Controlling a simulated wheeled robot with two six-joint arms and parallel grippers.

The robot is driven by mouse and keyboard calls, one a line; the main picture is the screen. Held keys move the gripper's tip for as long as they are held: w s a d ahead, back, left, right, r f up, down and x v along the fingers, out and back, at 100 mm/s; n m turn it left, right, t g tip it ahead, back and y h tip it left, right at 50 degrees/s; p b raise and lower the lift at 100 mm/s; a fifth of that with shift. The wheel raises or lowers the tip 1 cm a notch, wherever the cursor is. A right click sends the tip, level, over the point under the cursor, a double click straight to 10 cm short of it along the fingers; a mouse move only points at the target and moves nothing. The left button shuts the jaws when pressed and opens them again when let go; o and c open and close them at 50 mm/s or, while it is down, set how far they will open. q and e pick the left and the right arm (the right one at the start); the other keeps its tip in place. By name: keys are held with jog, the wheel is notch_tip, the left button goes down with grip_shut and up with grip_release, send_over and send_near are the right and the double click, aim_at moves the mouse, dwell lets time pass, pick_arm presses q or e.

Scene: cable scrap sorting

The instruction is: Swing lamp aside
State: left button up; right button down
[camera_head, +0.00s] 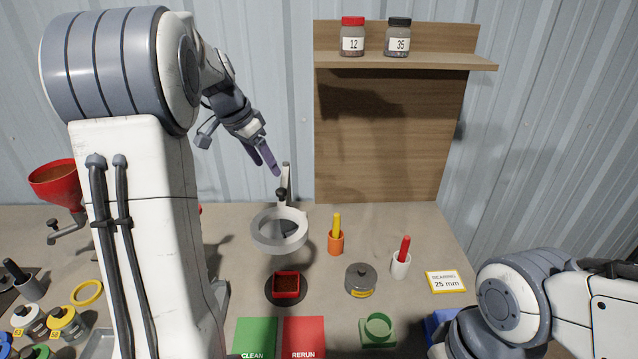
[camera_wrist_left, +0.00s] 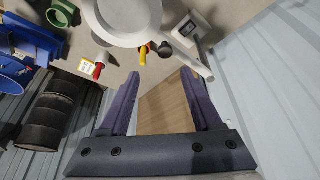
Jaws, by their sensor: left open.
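The lamp (camera_head: 262,244) is a pale ring-shaped head on a short arm with a dark knob (camera_head: 282,194). It hangs above the bench, over the area behind a small red tray (camera_head: 286,286). In the left wrist view the lamp's pale round head (camera_wrist_left: 122,32) is at the top, with its arm running down to the right. My left gripper (camera_head: 265,160) is open and empty, above and slightly left of the lamp's arm. The left wrist view shows its purple fingers (camera_wrist_left: 160,82) apart, with the lamp's arm end near the right finger. My right gripper is out of view.
A wooden back panel (camera_head: 385,150) carries a shelf (camera_head: 410,61) with two jars. A red funnel (camera_head: 55,183) stands at left.

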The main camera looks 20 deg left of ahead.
aim_at(281, 189)
pick_arm(q)
jog(key=p+x, duration=0.1)
jog(key=x, duration=0.6)
jog(key=a+p+x, duration=0.1)
jog(key=x, duration=0.2)
jog(key=shift+w+f+p, duration=0.2)
jog(key=shift+w+p, duration=0.15)
grip_shut()
jog(key=shift+w+r, duration=0.1)
jog(key=shift+r, duration=0.05)
dwell(0.8)
